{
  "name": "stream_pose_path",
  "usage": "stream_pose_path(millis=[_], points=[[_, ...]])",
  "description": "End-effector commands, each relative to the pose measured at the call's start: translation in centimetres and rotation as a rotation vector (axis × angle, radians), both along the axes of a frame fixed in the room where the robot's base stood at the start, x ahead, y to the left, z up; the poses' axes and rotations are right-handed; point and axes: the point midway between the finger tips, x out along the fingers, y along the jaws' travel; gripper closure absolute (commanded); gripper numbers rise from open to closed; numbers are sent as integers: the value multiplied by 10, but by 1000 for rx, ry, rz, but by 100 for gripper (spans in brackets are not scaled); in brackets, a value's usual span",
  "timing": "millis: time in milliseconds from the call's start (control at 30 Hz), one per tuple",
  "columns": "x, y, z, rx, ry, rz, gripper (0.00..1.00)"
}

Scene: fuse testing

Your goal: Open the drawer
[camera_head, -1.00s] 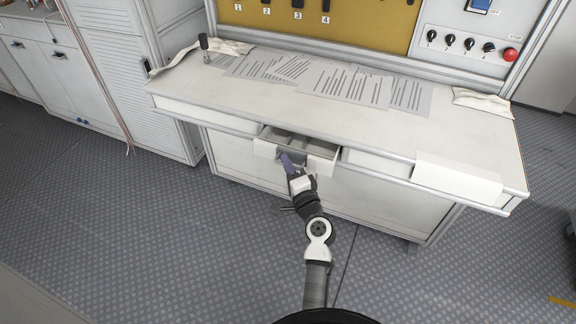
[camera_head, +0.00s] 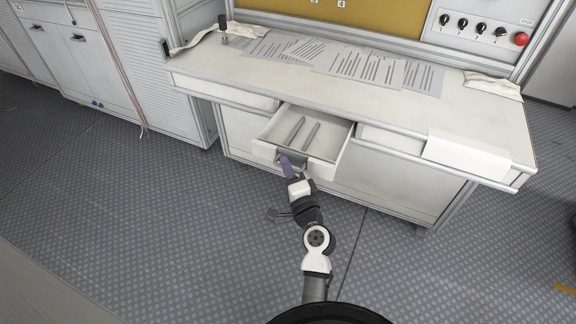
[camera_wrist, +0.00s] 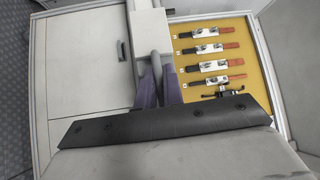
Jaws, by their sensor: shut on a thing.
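The white drawer (camera_head: 323,169) under the worktop stands well open, its inside showing in the head view. Two grey bar-like pieces (camera_head: 309,133) lie inside it; I cannot tell what they are. My gripper (camera_head: 287,163), with purple fingers, is at the middle of the drawer front, shut on the grey handle. In the wrist view my gripper (camera_wrist: 160,86) has its fingers on both sides of the grey handle (camera_wrist: 155,62). Most of the handle is hidden by the fingers in the head view.
The white workbench (camera_head: 225,63) carries printed sheets (camera_head: 360,68) and cloths. A control panel (camera_head: 485,28) with a red button stands behind. Cabinets (camera_head: 140,45) are at left. The patterned floor (camera_head: 150,200) before the bench is clear.

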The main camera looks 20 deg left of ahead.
Motion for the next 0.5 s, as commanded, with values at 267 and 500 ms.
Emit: stream_pose_path(millis=[267, 500], points=[[-1, 2, 0, 0, 0, 5, 100], [-1, 1, 0, -1, 0, 3, 82]])
